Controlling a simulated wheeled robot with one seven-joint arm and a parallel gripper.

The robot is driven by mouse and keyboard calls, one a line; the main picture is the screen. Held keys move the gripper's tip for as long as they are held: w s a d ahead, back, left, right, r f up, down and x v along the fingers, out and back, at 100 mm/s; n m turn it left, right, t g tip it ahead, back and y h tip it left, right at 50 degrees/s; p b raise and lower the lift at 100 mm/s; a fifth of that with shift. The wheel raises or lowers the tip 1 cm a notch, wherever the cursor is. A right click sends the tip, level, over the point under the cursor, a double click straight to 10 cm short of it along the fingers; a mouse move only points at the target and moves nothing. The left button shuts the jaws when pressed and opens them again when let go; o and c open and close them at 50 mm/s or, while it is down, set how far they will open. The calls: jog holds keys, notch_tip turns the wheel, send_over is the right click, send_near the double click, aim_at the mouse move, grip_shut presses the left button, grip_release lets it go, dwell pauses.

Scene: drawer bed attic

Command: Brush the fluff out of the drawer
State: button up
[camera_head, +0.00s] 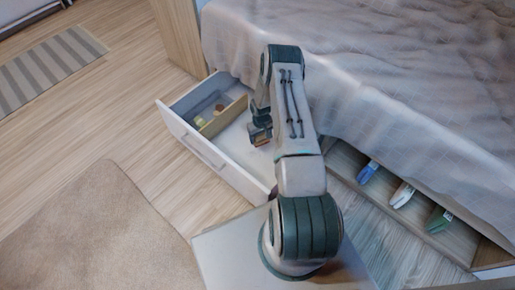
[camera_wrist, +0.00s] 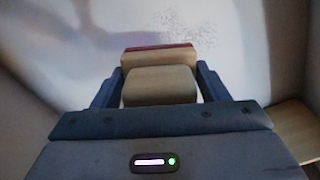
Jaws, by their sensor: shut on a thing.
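The white drawer (camera_head: 215,163) is pulled out from under the bed, and a wooden divider (camera_head: 224,118) splits it into two compartments. My gripper (camera_head: 259,130) is in the compartment nearer the arm, low over its pale floor. In the wrist view my gripper (camera_wrist: 158,88) is shut on a beige block-shaped brush (camera_wrist: 160,58) with a dark red strip along its far edge. Fine dark specks of fluff (camera_wrist: 185,28) lie on the drawer floor just beyond the brush. I cannot tell whether the brush touches the floor. My arm hides part of the drawer in the head view.
The other compartment holds a yellowish item (camera_head: 200,121) and a small brown item (camera_head: 219,107). The bed (camera_head: 375,80) overhangs at the back right. A blue item (camera_head: 367,172), a white one (camera_head: 402,194) and a green one (camera_head: 439,220) lie under it. A beige rug (camera_head: 95,235) lies front left.

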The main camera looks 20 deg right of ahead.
jog(key=shift+r+p, duration=0.7)
jog(key=shift+r, duration=0.85)
